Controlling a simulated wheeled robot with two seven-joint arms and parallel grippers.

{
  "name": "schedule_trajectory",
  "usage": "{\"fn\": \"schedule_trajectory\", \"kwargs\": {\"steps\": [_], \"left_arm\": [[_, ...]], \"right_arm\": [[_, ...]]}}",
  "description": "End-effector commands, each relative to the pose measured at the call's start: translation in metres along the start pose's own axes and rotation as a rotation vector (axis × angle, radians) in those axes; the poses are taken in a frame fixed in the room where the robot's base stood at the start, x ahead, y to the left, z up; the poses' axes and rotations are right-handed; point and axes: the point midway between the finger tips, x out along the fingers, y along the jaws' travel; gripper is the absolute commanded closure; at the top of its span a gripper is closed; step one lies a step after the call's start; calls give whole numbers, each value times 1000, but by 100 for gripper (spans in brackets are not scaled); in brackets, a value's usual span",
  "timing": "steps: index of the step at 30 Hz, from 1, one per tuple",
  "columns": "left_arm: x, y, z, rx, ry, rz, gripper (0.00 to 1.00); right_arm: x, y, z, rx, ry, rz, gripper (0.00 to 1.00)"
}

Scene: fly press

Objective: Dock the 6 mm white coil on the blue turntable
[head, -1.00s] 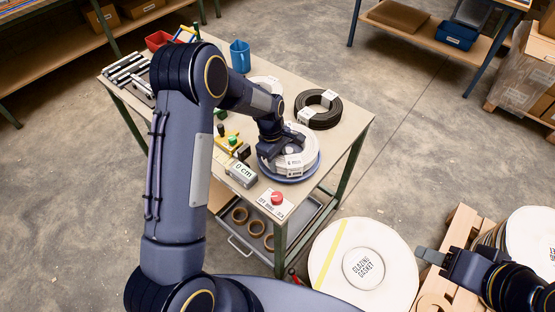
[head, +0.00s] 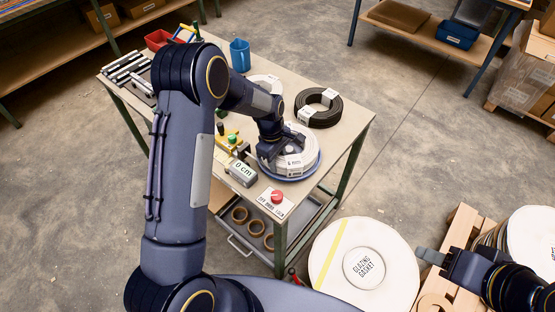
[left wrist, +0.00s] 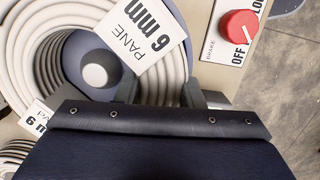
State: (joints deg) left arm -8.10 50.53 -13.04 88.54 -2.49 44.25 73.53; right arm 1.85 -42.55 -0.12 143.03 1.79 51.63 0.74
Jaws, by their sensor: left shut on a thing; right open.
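The white coil (head: 302,157) with a 6 mm label lies on the blue turntable (head: 313,171) on the table. In the left wrist view the coil (left wrist: 40,60) surrounds a dark hub with a pale round top (left wrist: 95,75), and its label (left wrist: 145,40) reads "PANE 6 mm". My left gripper (head: 272,157) is at the coil's near-left side, shut on its ring; in the left wrist view its fingers (left wrist: 160,92) straddle the ring. My right gripper (head: 432,257) is open and empty at the lower right, beside the large "GLAZING GASKET" reel.
A brake panel with a red knob (head: 277,197) sits at the table's front corner. A grey "0 cm" block (head: 242,173) is left of the turntable. A black coil (head: 318,108), another white coil (head: 267,82) and a blue cup (head: 240,55) stand behind. The glazing gasket reel (head: 335,240) is below right.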

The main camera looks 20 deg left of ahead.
Motion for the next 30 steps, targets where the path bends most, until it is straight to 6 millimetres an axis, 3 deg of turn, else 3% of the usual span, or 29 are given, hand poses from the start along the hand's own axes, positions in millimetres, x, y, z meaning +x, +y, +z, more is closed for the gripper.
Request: {"fn": "schedule_trajectory", "kwargs": {"steps": [5, 6, 7, 17, 30], "left_arm": [[2, 2, 0, 1, 1, 5, 100], [2, 2, 0, 1, 1, 5, 62], [1, 2, 0, 1, 1, 5, 58], [2, -1, 0, 0, 0, -2, 57], [-32, 0, 0, -1, 1, 0, 57]], "right_arm": [[2, 1, 1, 0, 0, 0, 47], [2, 1, 1, 0, 0, 0, 47], [2, 1, 1, 0, 0, 0, 47], [1, 0, 0, 0, 0, 0, 47], [-17, -8, -9, 0, 0, 0, 47]]}}
